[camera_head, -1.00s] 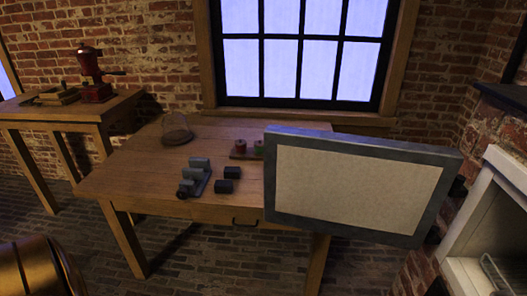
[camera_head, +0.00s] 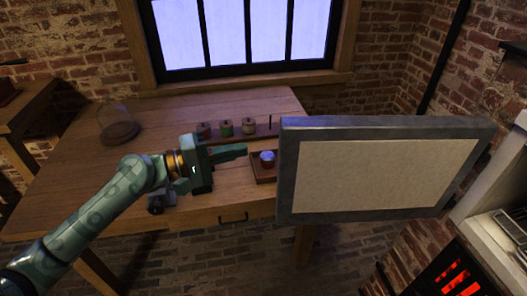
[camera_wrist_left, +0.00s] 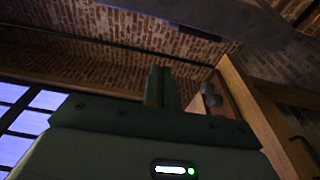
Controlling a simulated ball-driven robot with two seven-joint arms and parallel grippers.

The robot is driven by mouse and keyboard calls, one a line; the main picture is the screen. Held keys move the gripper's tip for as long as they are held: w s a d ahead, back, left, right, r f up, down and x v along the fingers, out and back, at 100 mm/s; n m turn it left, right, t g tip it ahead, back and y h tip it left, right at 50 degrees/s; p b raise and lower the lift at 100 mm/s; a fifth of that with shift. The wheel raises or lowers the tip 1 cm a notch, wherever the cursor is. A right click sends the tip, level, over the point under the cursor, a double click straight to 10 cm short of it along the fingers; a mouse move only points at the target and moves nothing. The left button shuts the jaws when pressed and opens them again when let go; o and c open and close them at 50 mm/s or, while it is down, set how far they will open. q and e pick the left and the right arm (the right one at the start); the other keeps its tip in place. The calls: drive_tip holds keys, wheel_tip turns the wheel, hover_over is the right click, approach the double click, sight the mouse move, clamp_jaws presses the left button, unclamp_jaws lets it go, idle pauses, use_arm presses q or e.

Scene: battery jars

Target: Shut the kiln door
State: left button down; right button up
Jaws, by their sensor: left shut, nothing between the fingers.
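The kiln door (camera_head: 390,175) is a thick grey-framed panel with a cream lining, and it stands swung open, its lined face toward the head camera. The kiln's pale opening (camera_head: 505,180) is at the right edge, only partly in view. My left gripper (camera_head: 243,150) is shut and empty over the table, to the left of the door's left edge and apart from it in the picture. In the left wrist view its closed fingers (camera_wrist_left: 162,88) point away from the camera. My right gripper is not in view.
The wooden table (camera_head: 75,180) holds a glass dome (camera_head: 117,122), a row of coloured spools (camera_head: 227,129) and a small tray with a round-topped item (camera_head: 267,158). Red-orange glow (camera_head: 455,280) shows low in the kiln. Brick floor is open in front.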

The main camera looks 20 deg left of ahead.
use_arm(q)
drive_tip(key=w+d+p, duration=0.1)
drive_tip(key=d+p, duration=0.1)
drive_tip(key=d, duration=0.5)
drive_tip(key=shift+w, duration=0.4)
drive_tip(key=shift+d+f, duration=0.1)
drive_tip(key=shift+s, duration=0.1)
